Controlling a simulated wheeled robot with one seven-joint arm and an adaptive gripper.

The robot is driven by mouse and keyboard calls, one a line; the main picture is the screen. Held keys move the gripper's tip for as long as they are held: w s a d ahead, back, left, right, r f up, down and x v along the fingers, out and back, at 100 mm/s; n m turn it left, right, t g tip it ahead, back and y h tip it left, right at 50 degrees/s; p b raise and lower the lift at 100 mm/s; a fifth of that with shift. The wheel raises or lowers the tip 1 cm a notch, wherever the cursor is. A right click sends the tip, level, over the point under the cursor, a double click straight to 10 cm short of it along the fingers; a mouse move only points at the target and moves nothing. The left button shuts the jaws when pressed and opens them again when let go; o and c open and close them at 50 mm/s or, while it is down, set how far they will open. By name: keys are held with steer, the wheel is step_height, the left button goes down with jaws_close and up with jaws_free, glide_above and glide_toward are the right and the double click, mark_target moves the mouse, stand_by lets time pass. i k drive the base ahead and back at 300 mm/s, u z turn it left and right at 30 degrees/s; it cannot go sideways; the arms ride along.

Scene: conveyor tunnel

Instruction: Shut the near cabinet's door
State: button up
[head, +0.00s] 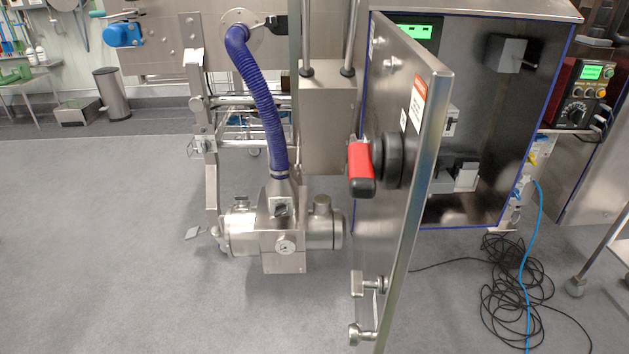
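The near cabinet (468,95) stands at the right of the head view, its dark interior showing with a green display and some boxes inside. Its metal door (428,170) is wide open, swung out toward me and seen nearly edge-on. A red handle (361,168) on a black round mount sits on the door's left-facing side. Two metal latch fittings (366,310) are near the door's lower end. The door partly hides the cabinet's left side. My gripper is not in view.
A metal machine with a blue corrugated hose (262,110) and a steel motor unit (280,235) stands left of the door. Black cables (515,290) and a blue cable lie on the floor at right. The grey floor (100,240) at left is clear.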

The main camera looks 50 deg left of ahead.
mark_target(402, 73)
steer(key=u, duration=1.15)
steer(key=i, duration=0.5)
steer(key=z, duration=0.15)
steer(key=k, duration=0.65)
steer(key=z, duration=0.2)
